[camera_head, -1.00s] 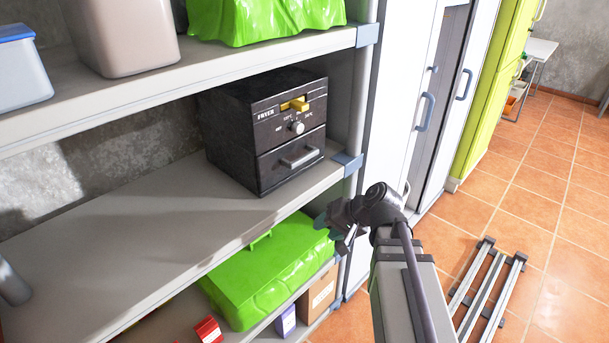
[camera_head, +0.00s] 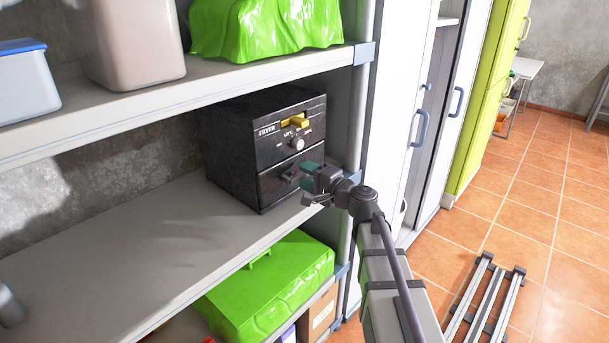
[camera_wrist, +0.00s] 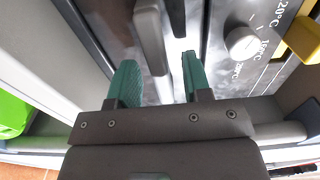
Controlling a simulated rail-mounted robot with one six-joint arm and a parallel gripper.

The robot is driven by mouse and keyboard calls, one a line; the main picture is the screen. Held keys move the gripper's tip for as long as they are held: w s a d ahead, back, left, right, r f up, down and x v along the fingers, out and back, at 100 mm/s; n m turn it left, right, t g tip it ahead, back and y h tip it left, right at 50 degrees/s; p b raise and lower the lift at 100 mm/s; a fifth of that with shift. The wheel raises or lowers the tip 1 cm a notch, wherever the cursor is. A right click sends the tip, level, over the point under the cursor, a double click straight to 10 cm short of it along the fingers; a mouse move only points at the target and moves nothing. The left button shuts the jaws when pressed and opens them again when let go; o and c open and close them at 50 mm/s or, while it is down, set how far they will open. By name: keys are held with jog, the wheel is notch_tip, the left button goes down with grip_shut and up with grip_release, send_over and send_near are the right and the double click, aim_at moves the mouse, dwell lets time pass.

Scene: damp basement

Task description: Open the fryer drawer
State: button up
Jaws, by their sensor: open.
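The black fryer (camera_head: 240,155) stands on the middle shelf, with a yellow lever (camera_head: 296,121) and a round knob (camera_head: 297,143) on its upper front. Its drawer (camera_head: 270,189) is the lower front panel and looks shut. The drawer's metal handle (camera_wrist: 152,38) shows in the wrist view, just ahead of the green fingertips and between their lines. My gripper (camera_head: 306,178) is in front of the drawer; it also shows in the wrist view (camera_wrist: 158,78), open, with nothing visibly clamped. In the head view my gripper hides part of the handle. I cannot tell whether the fingers touch it.
A post (camera_head: 352,120) rises close to the right of the fryer. Green-covered items lie above (camera_head: 265,25) and below (camera_head: 265,285). A white cabinet (camera_head: 400,110) stands to the right, its door partly open.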

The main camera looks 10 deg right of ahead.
jog(key=shift+w+a, duration=0.35)
jog(key=shift+w, duration=0.15)
grip_shut()
